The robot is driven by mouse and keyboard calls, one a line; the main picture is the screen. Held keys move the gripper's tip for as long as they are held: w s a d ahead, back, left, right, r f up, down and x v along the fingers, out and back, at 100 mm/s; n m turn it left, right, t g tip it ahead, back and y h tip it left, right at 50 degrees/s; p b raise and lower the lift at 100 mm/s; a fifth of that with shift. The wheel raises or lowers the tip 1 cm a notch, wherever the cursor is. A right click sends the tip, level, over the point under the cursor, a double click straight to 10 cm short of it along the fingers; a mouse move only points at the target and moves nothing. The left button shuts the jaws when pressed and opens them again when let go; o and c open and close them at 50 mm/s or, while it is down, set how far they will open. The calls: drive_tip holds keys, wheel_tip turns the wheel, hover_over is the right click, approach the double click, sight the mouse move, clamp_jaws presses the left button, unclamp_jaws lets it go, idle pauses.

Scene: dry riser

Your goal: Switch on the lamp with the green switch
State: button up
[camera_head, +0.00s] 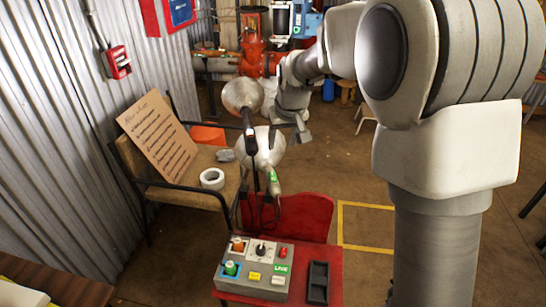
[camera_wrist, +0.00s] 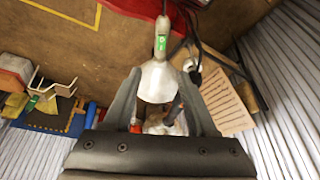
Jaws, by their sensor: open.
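A lamp with a silver dome shade (camera_head: 262,152) hangs in the middle of the head view. Its pale handle bears a green switch or label (camera_head: 274,179), too small to tell its position. In the wrist view the green part (camera_wrist: 161,43) lies beyond my fingertips, and the pale shade (camera_wrist: 157,82) shows between the fingers. A second silver lamp (camera_head: 243,94) with a dark handle (camera_head: 250,140) is just above and left. My gripper (camera_head: 302,134) is open, to the right of the lamps; it also shows in the wrist view (camera_wrist: 164,76). I cannot tell whether it touches the shade.
A grey control box (camera_head: 240,288) with coloured plugs and buttons stands on a red stand (camera_head: 334,262), next to a black tray (camera_head: 318,282). A bench with tape (camera_head: 212,179) and a cardboard sign (camera_head: 158,142) is at left. Dark cables hang near the lamps.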

sight(273, 176)
drive_tip(key=b+x, duration=0.2)
drive_tip(key=x, duration=0.7)
drive_tip(key=b+x, duration=0.2)
drive_tip(key=x, duration=0.8)
drive_tip(key=shift+w+a+f+b, duration=0.1)
drive_tip(key=shift+w+a+b, duration=0.15)
drive_tip(key=shift+b, duration=0.1)
clamp_jaws()
